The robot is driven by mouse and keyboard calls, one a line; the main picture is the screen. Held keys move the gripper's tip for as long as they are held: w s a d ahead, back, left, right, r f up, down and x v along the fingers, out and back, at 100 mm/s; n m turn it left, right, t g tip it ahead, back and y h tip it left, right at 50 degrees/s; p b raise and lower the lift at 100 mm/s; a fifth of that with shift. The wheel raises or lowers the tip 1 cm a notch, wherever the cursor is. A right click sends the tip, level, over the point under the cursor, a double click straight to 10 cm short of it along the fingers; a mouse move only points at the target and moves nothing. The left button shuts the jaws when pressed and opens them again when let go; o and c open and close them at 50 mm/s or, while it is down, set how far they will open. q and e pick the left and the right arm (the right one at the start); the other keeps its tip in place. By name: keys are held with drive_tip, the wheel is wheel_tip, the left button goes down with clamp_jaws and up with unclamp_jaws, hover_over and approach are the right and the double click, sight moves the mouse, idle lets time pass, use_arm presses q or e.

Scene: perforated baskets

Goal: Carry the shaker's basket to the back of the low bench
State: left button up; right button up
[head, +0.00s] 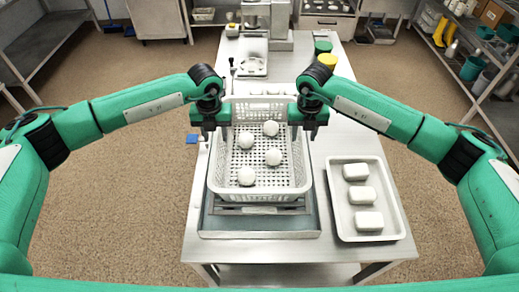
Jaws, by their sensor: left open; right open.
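The white perforated basket (283,194) sits on the dark grey shaker platform (258,225) near the front of the steel bench (192,238). Several white round balls (273,157) lie spread on its floor. My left gripper (212,134) is open at the basket's far left corner, and my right gripper (310,136) is open at the far right corner. Both point down near the side rims. The jaws and arm ends cover parts of these corners, so I cannot tell whether the fingers straddle or touch the rims.
A white tray (385,232) with three white blocks stands right of the basket. A scale (251,67), a machine (280,25), and yellow-lidded (327,60) and green-lidded (323,47) containers occupy the bench's far part. A small blue item (191,139) lies at the left edge. Shelves line both sides.

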use_arm(q)
drive_tip(key=shift+f, duration=0.1)
use_arm(e)
drive_tip(key=shift+f, duration=0.1)
use_arm(q)
clamp_jaws()
use_arm(e)
clamp_jaws()
use_arm(q)
drive_tip(key=shift+r, duration=0.2)
